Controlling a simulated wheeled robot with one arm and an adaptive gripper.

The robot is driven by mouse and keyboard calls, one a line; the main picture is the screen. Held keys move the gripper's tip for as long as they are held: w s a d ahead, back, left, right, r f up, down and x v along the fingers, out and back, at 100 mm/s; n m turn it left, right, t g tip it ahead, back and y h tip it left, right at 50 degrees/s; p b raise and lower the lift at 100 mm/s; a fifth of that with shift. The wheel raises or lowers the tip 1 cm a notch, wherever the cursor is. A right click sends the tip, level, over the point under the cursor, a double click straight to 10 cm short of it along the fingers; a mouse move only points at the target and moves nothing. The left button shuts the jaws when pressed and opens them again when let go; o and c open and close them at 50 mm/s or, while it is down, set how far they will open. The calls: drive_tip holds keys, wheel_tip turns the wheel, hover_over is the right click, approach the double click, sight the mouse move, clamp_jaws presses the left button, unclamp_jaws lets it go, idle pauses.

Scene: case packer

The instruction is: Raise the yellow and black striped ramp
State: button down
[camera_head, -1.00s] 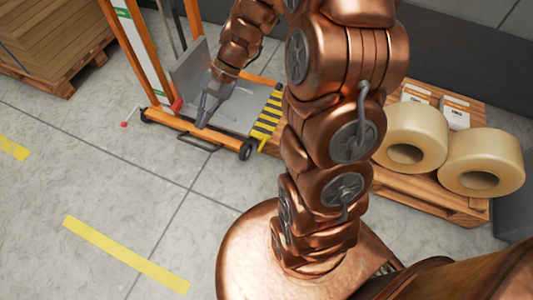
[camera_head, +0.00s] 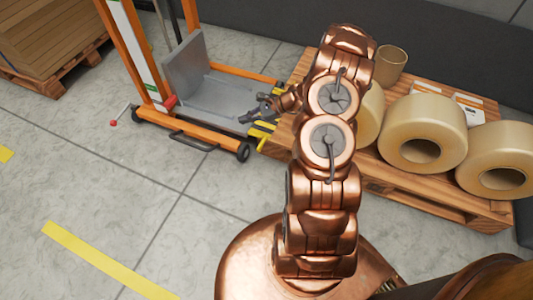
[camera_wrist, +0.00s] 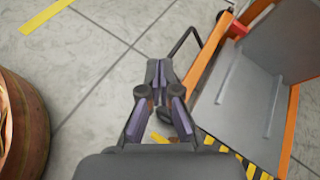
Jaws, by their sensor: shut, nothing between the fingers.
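The yellow and black striped ramp (camera_head: 262,131) is at the right end of the orange lift cart's grey platform, beside the pallet. In the head view my gripper and arm cover much of it. In the wrist view its stripes (camera_wrist: 258,172) show at the bottom right, partly hidden by my gripper. My gripper (camera_head: 252,114) is over the ramp end of the platform. In the wrist view its fingers (camera_wrist: 159,68) are together with nothing between them. I cannot tell whether the gripper touches the ramp.
The lift cart (camera_head: 190,128) has an orange frame, a grey platform (camera_head: 215,98) and a black foot bar. A wooden pallet (camera_head: 400,178) with large tape rolls (camera_head: 422,132) stands right of it. Stacked cardboard (camera_head: 45,35) is at the upper left. The floor at left is clear.

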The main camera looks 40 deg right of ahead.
drive_tip(key=s+d+f+m+t+h+b, duration=0.1)
drive_tip(key=s+d+f+m+b, duration=0.15)
drive_tip(key=d+f, duration=0.45)
drive_tip(key=s+d+f+m+t+h+b, duration=0.1)
drive_tip(key=s+d+f+m+h+b, duration=0.15)
drive_tip(key=f, duration=0.85)
drive_tip(key=s+d+f+m+t+h+b, duration=0.1)
drive_tip(key=s+d+f+m+b, duration=0.15)
drive_tip(key=d+f, duration=0.45)
drive_tip(key=w+a+f+b, duration=0.3)
drive_tip(key=w+a+b, duration=0.1)
drive_tip(key=w+a, duration=0.3)
drive_tip(key=shift+w+m, duration=0.45)
drive_tip(key=shift+w, duration=0.2)
drive_tip(key=shift+f, duration=0.1)
drive_tip(key=shift+r, duration=0.2)
